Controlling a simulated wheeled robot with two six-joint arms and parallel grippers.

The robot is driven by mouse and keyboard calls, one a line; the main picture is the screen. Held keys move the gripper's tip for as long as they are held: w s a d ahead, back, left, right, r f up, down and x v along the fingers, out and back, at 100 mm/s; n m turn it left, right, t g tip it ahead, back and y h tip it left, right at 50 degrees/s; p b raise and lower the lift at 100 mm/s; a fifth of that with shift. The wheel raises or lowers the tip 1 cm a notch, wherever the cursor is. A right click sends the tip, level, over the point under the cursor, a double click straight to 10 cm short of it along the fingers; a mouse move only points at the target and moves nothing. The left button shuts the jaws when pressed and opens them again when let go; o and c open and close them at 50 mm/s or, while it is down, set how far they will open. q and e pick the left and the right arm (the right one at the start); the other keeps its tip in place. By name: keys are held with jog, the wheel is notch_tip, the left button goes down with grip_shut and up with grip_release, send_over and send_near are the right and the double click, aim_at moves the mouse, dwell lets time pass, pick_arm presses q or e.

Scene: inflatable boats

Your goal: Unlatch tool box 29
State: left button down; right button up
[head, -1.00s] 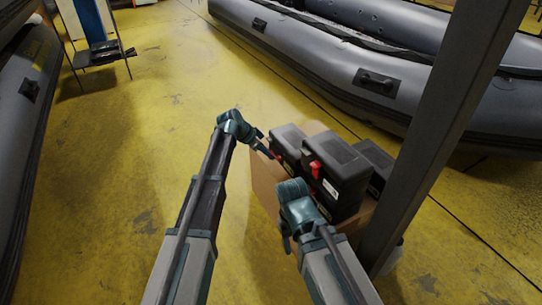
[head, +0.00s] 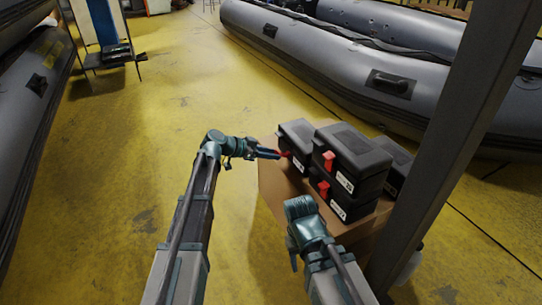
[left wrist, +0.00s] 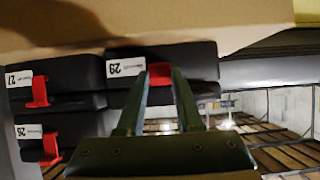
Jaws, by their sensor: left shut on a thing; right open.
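Tool box 29 (head: 299,133) is a black case with a red front latch. It sits on a cardboard box (head: 270,190), left of other black cases. In the left wrist view, which appears upside down, its white label (left wrist: 126,67) reads 29. My left gripper (head: 280,154) reaches it from the left. In the left wrist view the left fingertips (left wrist: 160,70) are shut on the red latch (left wrist: 159,76), which shows between them. My right gripper (head: 292,262) is open and empty, low in front of the cardboard box; its fingers are partly hidden.
Two stacked black cases with red latches (head: 350,160) stand right of box 29, with another case (head: 398,165) behind. A grey post (head: 440,140) rises at the right. Grey inflatable boats (head: 350,70) lie at the back and left. Yellow floor (head: 130,180) is clear on the left.

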pick_arm(q)
jog(key=c, duration=0.6)
grip_release()
jog(key=shift+o, duration=0.2)
jog(key=p+v, duration=0.6)
jog(key=v, duration=0.7)
jog(key=shift+a+r+p, duration=0.25)
jog(key=shift+p, duration=0.15)
jog(key=shift+s, duration=0.1)
